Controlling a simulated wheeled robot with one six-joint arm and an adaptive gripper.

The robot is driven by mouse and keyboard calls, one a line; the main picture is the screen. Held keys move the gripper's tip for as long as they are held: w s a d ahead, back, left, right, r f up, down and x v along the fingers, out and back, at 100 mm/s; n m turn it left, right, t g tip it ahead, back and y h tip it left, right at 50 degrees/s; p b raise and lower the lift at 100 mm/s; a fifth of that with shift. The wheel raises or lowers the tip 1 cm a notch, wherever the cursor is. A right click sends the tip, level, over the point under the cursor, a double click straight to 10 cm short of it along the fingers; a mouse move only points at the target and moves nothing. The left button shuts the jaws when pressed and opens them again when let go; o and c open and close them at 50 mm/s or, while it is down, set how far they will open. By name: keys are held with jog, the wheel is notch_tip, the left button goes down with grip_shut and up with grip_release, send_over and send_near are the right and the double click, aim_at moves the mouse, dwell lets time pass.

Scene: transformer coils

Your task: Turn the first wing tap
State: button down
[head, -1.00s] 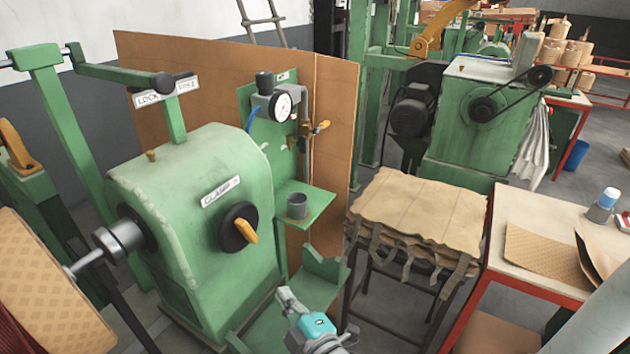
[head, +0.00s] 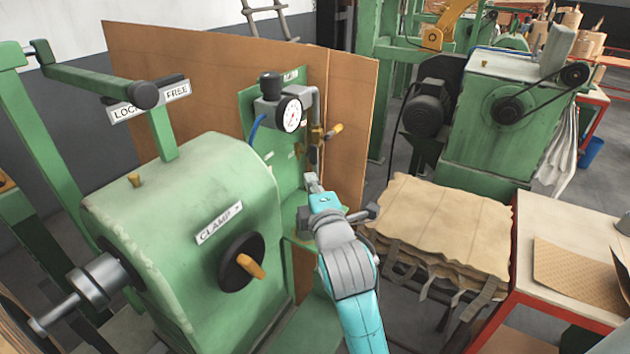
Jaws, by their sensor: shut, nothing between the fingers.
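Brass tap fittings (head: 316,134) sit on the pipe at the right of the green gauge panel (head: 257,105). An orange-tipped handle (head: 334,131) sticks out to the right from them. I cannot tell which fitting is the first wing tap. My gripper (head: 312,180) is shut and empty, its tip pointing up just below the fittings in the picture. It looks apart from them, though depth is hard to judge. My wrist and fingers hide part of the small shelf and the panel's lower part.
A white pressure gauge (head: 289,115) is left of the fittings. The green clamp machine (head: 190,205), with an orange-handled knob (head: 243,262), fills the left. A brown board (head: 345,100) stands behind. A stool with brown sheets (head: 440,225) stands right of my arm.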

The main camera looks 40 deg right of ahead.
aim_at(309, 150)
jog(key=shift+w+d, duration=1.1)
jog(key=shift+w, duration=0.2)
jog(key=shift+w+d, duration=1.1)
jog(key=shift+w, duration=0.25)
jog(key=shift+w+d, duration=1.1)
jog(key=shift+w, duration=0.2)
